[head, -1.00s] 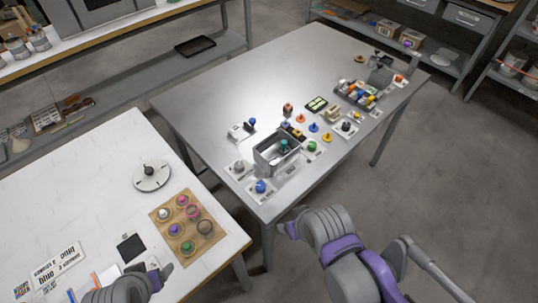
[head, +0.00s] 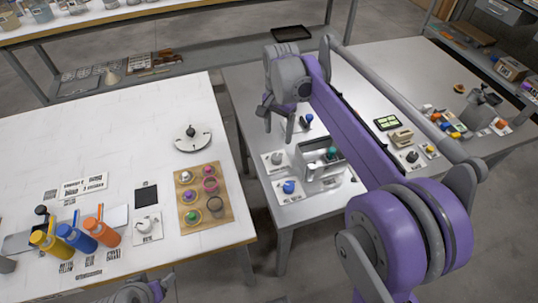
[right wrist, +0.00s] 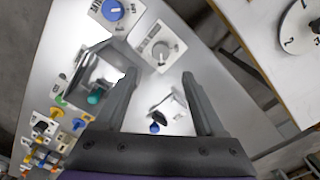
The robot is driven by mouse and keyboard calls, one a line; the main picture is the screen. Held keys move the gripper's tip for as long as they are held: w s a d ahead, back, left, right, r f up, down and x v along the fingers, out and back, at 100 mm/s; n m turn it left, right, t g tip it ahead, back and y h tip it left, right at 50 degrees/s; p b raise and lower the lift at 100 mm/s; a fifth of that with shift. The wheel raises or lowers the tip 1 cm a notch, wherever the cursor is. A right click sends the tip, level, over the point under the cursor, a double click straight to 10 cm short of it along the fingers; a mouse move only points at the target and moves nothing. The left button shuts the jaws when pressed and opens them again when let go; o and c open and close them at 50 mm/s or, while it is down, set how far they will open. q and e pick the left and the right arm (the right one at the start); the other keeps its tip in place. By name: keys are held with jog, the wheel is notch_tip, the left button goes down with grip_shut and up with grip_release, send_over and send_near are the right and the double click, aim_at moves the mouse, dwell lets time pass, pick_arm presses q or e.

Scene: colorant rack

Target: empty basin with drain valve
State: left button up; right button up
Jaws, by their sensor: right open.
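The basin (head: 312,172) is a small open metal box near the left front corner of the metal table; a teal-topped item (head: 331,153) stands in it. The basin also shows in the right wrist view (right wrist: 80,73). Beside it are a blue knob (head: 289,187) and a grey knob (head: 277,158) on white plates. Which part is the drain valve, I cannot tell. My right gripper (head: 279,124) is open and empty, pointing down above the table behind the grey knob. In its wrist view, a blue-ended lever (right wrist: 158,122) shows between the fingers. My left gripper (head: 150,290) is barely visible at the bottom edge.
Several knobs and small items (head: 400,137) line the table right of the basin, partly behind my right arm. The white table (head: 110,150) at left holds a dial (head: 192,140), a brown rack (head: 205,222) and bottles. A gap separates the tables.

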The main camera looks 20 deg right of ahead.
aim_at(277, 156)
notch_tip(277, 156, down, 11)
jog(key=shift+a+r+b, duration=0.1)
jog(key=shift+r+b, duration=0.05)
jog(key=shift+b, duration=0.45)
jog(key=shift+c, duration=0.2)
grip_shut()
